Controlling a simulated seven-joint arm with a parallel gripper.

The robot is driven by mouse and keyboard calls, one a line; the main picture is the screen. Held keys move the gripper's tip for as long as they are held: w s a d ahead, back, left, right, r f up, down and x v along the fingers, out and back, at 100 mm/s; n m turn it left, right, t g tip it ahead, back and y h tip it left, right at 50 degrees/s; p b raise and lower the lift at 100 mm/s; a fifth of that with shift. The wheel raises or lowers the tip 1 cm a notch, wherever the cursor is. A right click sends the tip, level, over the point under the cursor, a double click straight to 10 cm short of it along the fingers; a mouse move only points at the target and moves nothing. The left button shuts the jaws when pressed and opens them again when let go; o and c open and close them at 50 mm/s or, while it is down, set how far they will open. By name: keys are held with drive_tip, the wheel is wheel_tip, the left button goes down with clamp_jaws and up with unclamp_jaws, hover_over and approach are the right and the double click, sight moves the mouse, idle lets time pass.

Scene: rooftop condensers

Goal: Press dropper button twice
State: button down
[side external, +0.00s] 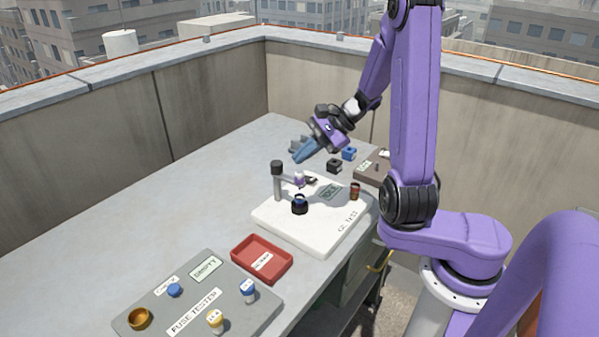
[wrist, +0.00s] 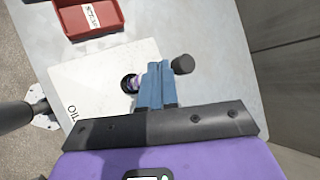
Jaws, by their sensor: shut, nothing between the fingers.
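A dropper stand on the white oil test board (side external: 330,238) has a grey post with a black cap (side external: 277,167) and a side arm. A small purple part (side external: 299,179), perhaps the dropper button, sits on that arm above a dark round cup (side external: 299,206). My gripper (side external: 298,157) is shut and empty, its blue fingers tilted down and left, above and behind the stand. In the wrist view the closed fingers (wrist: 158,66) lie between the black cap (wrist: 183,64) and the dark cup (wrist: 129,83), and partly hide the purple part.
A red tray (side external: 262,259) is in front of the board, and a grey fuse tester panel (side external: 150,315) lies nearer the camera. The left of the table is clear.

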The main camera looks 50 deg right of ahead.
sight(300, 174)
drive_tip(key=shift+r, duration=2.05)
drive_tip(key=shift+a+n, duration=0.4)
drive_tip(key=shift+a, duration=0.15)
drive_tip(key=s+a+f+n+g, duration=0.2)
drive_tip(key=s+a+n+g, duration=0.5)
drive_tip(key=a+n, duration=0.5)
drive_tip(key=s+d+n+h, duration=0.1)
drive_tip(key=s+n+h, duration=0.4)
drive_tip(key=s+n, duration=1.2)
drive_tip(key=shift+s+d+n+h, duration=0.4)
drive_tip(key=shift+n, duration=0.3)
